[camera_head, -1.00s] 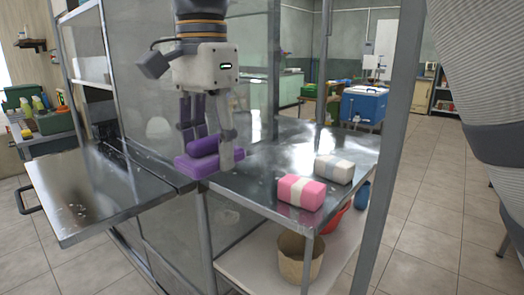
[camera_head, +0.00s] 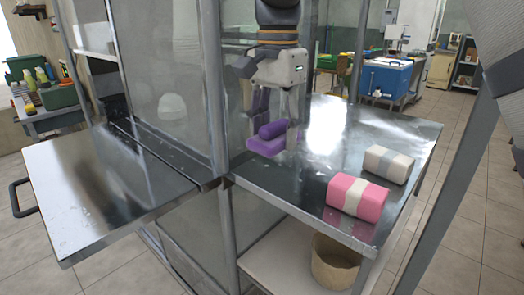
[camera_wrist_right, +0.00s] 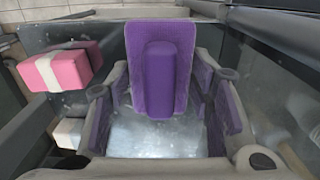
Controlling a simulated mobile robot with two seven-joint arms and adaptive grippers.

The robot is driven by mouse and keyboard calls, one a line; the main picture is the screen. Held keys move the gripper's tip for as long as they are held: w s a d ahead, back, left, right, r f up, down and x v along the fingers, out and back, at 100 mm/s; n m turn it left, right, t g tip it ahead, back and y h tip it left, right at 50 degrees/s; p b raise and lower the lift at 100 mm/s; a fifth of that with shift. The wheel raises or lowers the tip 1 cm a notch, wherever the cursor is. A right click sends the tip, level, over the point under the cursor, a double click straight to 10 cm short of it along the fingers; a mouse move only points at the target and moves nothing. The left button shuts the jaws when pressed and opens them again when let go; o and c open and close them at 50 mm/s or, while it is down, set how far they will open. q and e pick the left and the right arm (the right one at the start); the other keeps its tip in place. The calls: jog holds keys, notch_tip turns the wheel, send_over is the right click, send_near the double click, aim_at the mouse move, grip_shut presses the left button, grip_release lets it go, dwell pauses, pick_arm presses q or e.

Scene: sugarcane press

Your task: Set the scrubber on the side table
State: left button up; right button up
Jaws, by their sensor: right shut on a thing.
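The purple scrubber (camera_head: 268,144), a flat block with a rounded handle, is at the back left of the shiny metal side table (camera_head: 300,180). My right gripper (camera_head: 272,122) points down and is shut on the scrubber. In the right wrist view the scrubber (camera_wrist_right: 160,75) sits between the purple-padded fingers, its handle facing the camera. I cannot tell whether its underside touches the tabletop. My left gripper is not in view.
A pink-and-white block (camera_head: 356,196) and a white-and-grey block (camera_head: 388,164) lie on the table's right part. A metal post (camera_head: 212,90) stands left of my gripper. A woven basket (camera_head: 335,262) is on the lower shelf. The table's middle is clear.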

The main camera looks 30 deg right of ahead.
aim_at(287, 175)
jog(key=d+f, duration=0.1)
jog(key=f, duration=0.1)
jog(key=d+f, duration=0.1)
jog(key=f, duration=0.1)
jog(key=d+f, duration=0.1)
jog(key=f, duration=0.1)
jog(key=shift+w+d+f, duration=0.2)
jog(key=shift+w+f, duration=0.15)
jog(key=shift+f, duration=0.35)
jog(key=shift+f, duration=0.1)
jog(key=shift+f, duration=0.1)
jog(key=o, duration=1.1)
jog(key=shift+w, duration=0.1)
notch_tip(287, 175, up, 11)
jog(key=shift+r+b, duration=0.1)
jog(key=shift+b, duration=0.2)
jog(key=shift+r, duration=0.6)
